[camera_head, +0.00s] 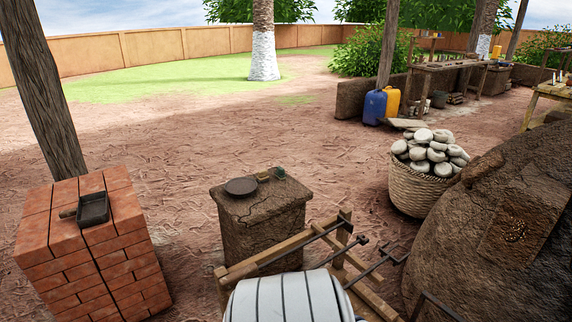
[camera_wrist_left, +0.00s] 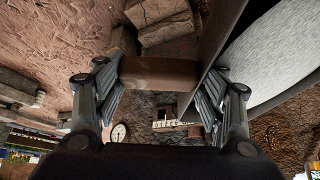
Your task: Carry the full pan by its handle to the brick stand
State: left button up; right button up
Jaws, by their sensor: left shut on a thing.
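The brick stand (camera_head: 88,262) is a block of red bricks at the left of the head view. A small dark square pan (camera_head: 93,209) with a short wooden handle sits on its top; I cannot make out its contents. In the left wrist view my left gripper (camera_wrist_left: 160,90) is shut on a brown, rounded handle-like piece (camera_wrist_left: 158,72). A dark flat edge and a pale grey speckled surface lie right of it; I cannot tell what they belong to. My left gripper does not show in the head view. My right gripper is in neither view.
A mud block (camera_head: 262,232) bearing a dark round disc stands at the centre. A wooden rack (camera_head: 290,244) with metal rods is in front of it. A basket (camera_head: 412,190) of pale stones and a mud kiln (camera_head: 500,225) are at the right. Open ground separates stand and block.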

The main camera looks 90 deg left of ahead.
aim_at(57, 203)
jog(key=u, duration=3.1)
jog(key=i+j+u, duration=0.3)
jog(key=i+j, duration=0.15)
jog(key=i+j+u, duration=0.25)
jog(key=i, duration=0.25)
jog(key=i+j, duration=0.4)
jog(key=i, duration=0.2)
jog(key=i+j, duration=0.45)
jog(key=i, duration=0.15)
jog(key=i+j, duration=0.4)
jog(key=i, duration=0.2)
